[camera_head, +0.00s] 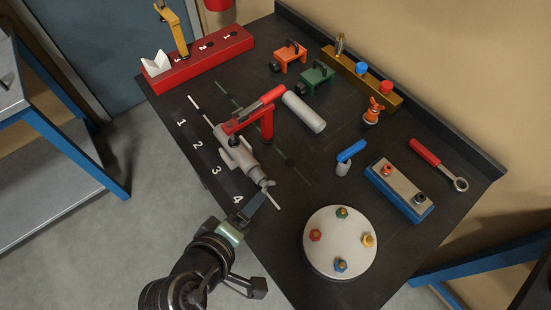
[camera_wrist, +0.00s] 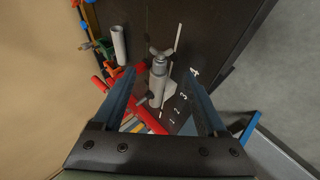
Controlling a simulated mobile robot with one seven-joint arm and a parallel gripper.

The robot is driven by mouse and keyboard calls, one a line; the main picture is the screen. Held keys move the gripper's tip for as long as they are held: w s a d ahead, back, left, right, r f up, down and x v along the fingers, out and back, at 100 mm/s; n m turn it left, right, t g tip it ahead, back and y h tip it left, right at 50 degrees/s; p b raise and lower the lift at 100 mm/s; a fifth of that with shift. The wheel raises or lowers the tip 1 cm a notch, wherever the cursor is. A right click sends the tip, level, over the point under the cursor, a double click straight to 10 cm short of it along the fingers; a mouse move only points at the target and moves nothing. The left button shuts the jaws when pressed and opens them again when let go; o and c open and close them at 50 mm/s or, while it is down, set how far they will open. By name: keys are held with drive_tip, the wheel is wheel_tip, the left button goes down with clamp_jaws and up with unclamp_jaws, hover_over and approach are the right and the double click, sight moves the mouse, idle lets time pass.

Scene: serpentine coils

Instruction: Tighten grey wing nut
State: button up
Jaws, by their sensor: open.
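The grey wing nut (camera_head: 267,184) sits on the end of a grey cylindrical fixture (camera_head: 241,158) near the table's left edge, by the number 4. In the wrist view the wing nut (camera_wrist: 160,53) shows its wings spread sideways, at the top of the fixture (camera_wrist: 158,82). My gripper (camera_head: 254,204) is just in front of the wing nut in the head view. In the wrist view my gripper (camera_wrist: 160,74) is open, with the wing nut seen between and slightly beyond its fingertips. No contact is visible.
A red lever clamp (camera_head: 262,118) stands behind the fixture, with a loose grey cylinder (camera_head: 304,112) beside it. A round white plate (camera_head: 320,262) with several coloured nuts lies to the right. A blue-handled part (camera_head: 350,152) and a blue block (camera_head: 392,200) stand farther right.

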sight(268, 188)
drive_tip(key=x, duration=1.2)
drive_tip(key=shift+s+a+f, duration=0.1)
drive_tip(key=shift+f, duration=0.1)
drive_tip(key=c, duration=1.1)
drive_tip(key=shift+r, duration=0.1)
drive_tip(key=shift+p, duration=0.4)
